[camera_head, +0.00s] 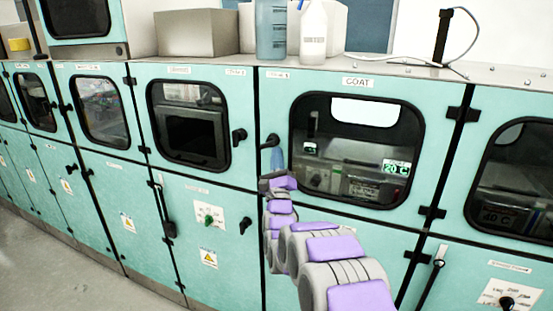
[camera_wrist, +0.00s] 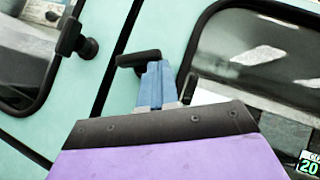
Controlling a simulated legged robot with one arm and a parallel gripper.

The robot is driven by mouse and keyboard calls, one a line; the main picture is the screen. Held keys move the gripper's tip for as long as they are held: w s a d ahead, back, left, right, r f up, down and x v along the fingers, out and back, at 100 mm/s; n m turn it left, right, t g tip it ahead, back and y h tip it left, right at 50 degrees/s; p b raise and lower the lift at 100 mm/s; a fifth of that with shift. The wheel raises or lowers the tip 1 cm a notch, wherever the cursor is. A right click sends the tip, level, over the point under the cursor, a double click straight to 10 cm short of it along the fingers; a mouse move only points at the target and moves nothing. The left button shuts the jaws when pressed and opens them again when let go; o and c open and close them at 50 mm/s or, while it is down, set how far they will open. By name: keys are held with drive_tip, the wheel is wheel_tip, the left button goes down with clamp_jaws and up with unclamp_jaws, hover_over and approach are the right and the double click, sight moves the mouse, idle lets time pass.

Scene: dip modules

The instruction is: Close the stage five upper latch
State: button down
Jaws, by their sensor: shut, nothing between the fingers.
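A black latch handle (camera_head: 270,140) sits at the left edge of the teal upper door (camera_head: 440,95) labelled COAT. In the wrist view the latch (camera_wrist: 138,58) lies nearly level across the picture, just beyond my fingertips. My gripper (camera_head: 277,152) is at this latch, with its blue fingers shut together and empty. In the wrist view my gripper (camera_wrist: 154,68) overlaps the right part of the latch; I cannot tell whether it touches. The fingers hide part of the latch and its mount. The COAT door looks flush with its frame. I cannot read a stage number.
Another black latch (camera_head: 239,136) is on the neighbouring upper door to the left; it also shows in the wrist view (camera_wrist: 72,38). Black hinges (camera_head: 432,212) are at the COAT door's right side. Bottles (camera_head: 313,32) and a grey box (camera_head: 197,32) stand on top.

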sight(275, 141)
drive_tip(key=shift+d+r+n+g+y+p, duration=0.1)
drive_tip(key=shift+r+n+g+y+p, duration=0.15)
drive_tip(key=shift+n+y, duration=0.4)
drive_tip(key=shift+d+r+n+g+y+p, duration=0.1)
drive_tip(key=shift+n+g+y, duration=0.3)
drive_tip(key=shift+n, duration=0.35)
drive_tip(key=r+n+g+y+p, duration=0.1)
drive_tip(key=n+g+p, duration=0.1)
drive_tip(key=n+p, duration=0.2)
drive_tip(key=r+n+g+y+p, duration=0.1)
drive_tip(key=r+n+g+p, duration=0.1)
drive_tip(key=n+g+p, duration=0.1)
drive_tip(key=r+n+g+y+p, duration=0.1)
drive_tip(key=n+g+p, duration=0.2)
drive_tip(key=n+p, duration=0.2)
drive_tip(key=shift+a+r+p, duration=0.2)
drive_tip(key=shift+a+p, duration=0.2)
drive_tip(key=shift+p, duration=0.3)
drive_tip(key=shift+w, duration=0.1)
